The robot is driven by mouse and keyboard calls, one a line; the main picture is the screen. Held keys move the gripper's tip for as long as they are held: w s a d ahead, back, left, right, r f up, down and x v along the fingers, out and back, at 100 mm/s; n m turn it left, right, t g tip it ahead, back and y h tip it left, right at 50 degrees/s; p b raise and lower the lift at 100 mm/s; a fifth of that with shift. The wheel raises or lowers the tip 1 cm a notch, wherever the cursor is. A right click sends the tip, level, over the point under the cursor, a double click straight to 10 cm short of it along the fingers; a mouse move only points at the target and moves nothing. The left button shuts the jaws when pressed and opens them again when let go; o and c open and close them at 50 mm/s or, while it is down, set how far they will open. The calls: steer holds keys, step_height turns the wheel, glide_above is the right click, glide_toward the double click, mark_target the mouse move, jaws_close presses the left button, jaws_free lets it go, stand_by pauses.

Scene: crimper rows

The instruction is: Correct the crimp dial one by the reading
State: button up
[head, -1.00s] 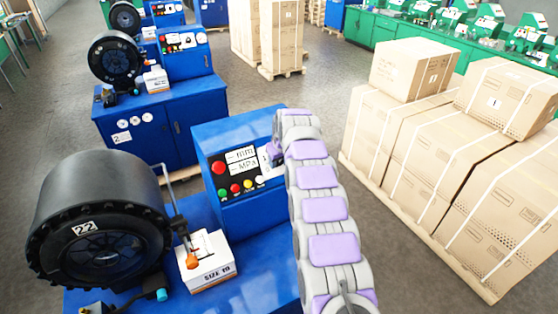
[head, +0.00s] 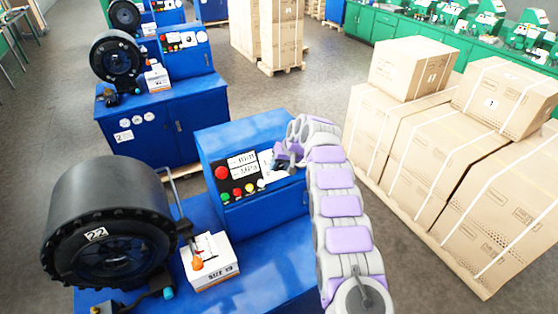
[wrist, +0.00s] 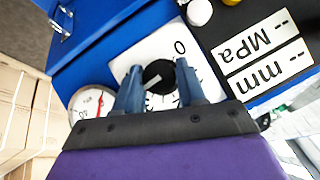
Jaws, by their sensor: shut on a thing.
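The crimp dial is a black knob (wrist: 157,76) with a pale pointer line on a white scale plate (wrist: 203,75). A "0" shows on the plate. In the wrist view my gripper (wrist: 158,70) has one finger on each side of the knob and is shut on it. The fingers hide part of the scale. In the head view my gripper (head: 285,158) is at the right side of the blue machine's panel and largely hides the dial. The mm display (wrist: 270,76) and MPa display (wrist: 255,42) show only dashes.
A round gauge (wrist: 92,104) with a red needle is beside the dial. Red button (head: 221,172) and small coloured buttons are on the panel's left. A box marked SIZE 19 (head: 212,270) and a black crimper head marked 22 (head: 110,225) stand in front. Strapped cartons (head: 440,150) stand right.

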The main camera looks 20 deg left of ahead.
steer(key=shift+w+r+m+p, duration=0.1)
steer(key=shift+r+m+p, duration=0.05)
steer(key=shift+m+p, duration=0.25)
steer(key=o, duration=1.1)
steer(key=shift+c, duration=0.2)
steer(key=b+v, duration=0.2)
steer(key=v, duration=1.5)
steer(key=shift+w+d, duration=0.25)
steer(key=shift+d, duration=0.1)
